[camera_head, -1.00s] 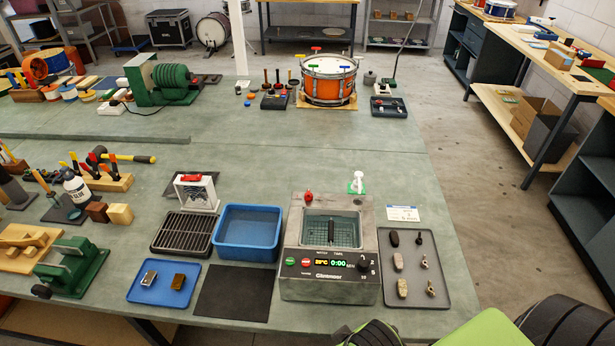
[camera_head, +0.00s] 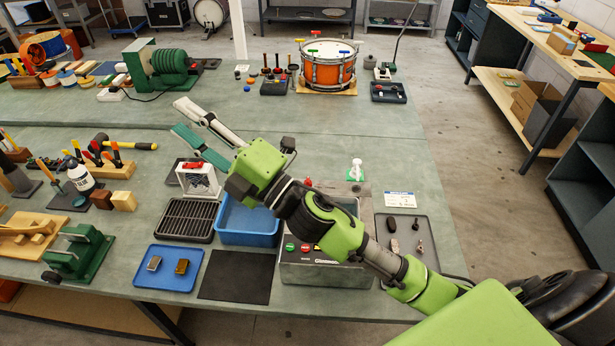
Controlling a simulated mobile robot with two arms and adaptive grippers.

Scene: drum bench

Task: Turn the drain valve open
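The ultrasonic cleaner (camera_head: 318,274) is a grey box at the front right of the bench, with round buttons on its front. My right arm crosses over it and hides its basin, display and much of its front. A small red knob (camera_head: 308,183) shows at its back left, just behind my arm; I take it for the drain valve, but cannot tell which way it is turned. My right gripper (camera_head: 181,117) is at the far left end of that arm, above the bench, well left of and beyond the knob. Its fingers are spread, with nothing between them. My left gripper is out of view.
A blue tub (camera_head: 232,238) and a black rack (camera_head: 185,222) stand left of the cleaner. A white stand (camera_head: 198,180) with a red top lies below the gripper. A grey tray (camera_head: 440,262) with small parts is to the right. The bench middle is fairly clear.

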